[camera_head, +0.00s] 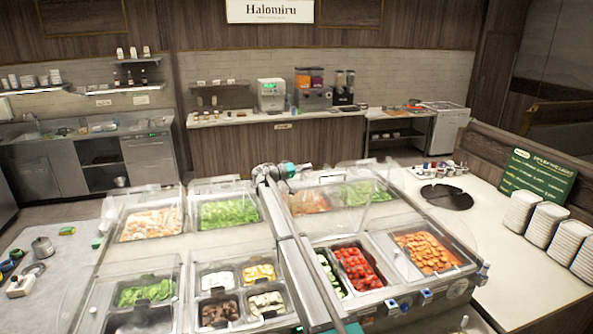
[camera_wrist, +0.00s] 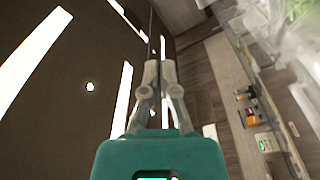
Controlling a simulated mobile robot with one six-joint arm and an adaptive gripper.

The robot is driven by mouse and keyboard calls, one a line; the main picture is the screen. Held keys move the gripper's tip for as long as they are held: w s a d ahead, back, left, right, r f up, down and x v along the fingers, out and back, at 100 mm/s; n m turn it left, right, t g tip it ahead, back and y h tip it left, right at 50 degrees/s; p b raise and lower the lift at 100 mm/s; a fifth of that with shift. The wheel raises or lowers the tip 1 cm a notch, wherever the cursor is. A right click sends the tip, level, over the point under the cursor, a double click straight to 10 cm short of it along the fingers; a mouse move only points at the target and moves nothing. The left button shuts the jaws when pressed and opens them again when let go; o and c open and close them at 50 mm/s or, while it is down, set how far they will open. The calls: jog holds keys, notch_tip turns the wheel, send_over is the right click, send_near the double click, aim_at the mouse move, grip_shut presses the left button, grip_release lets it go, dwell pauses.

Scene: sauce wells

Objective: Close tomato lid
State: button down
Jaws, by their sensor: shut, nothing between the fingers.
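The tomato well (camera_head: 356,268) holds red pieces in the front right section of the counter. Clear panels stand around this section, but I cannot tell which one is the tomato lid or how far it is open. My gripper (camera_head: 305,167) is small in the head view, at the far middle of the counter, beyond the tomato well and apart from it. In the wrist view my gripper (camera_wrist: 158,74) has its two grey fingers together, with nothing between them. No tomatoes show in that view.
Carrot-coloured slices (camera_head: 428,252) lie right of the tomatoes. Green leaves (camera_head: 228,213) fill a well at the back left. Clear covers stand over several wells. Stacked white bowls (camera_head: 522,212) and a green sign (camera_head: 538,175) are on the right counter.

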aim_at(315, 184)
jog(key=shift+s+d+f+b, duration=0.5)
jog(key=shift+s+d, duration=0.15)
jog(key=shift+d, duration=0.15)
jog(key=shift+s+d+f+b, duration=0.5)
jog(key=shift+s+d, duration=0.1)
jog(key=shift+d, duration=0.15)
jog(key=shift+s+d, duration=0.1)
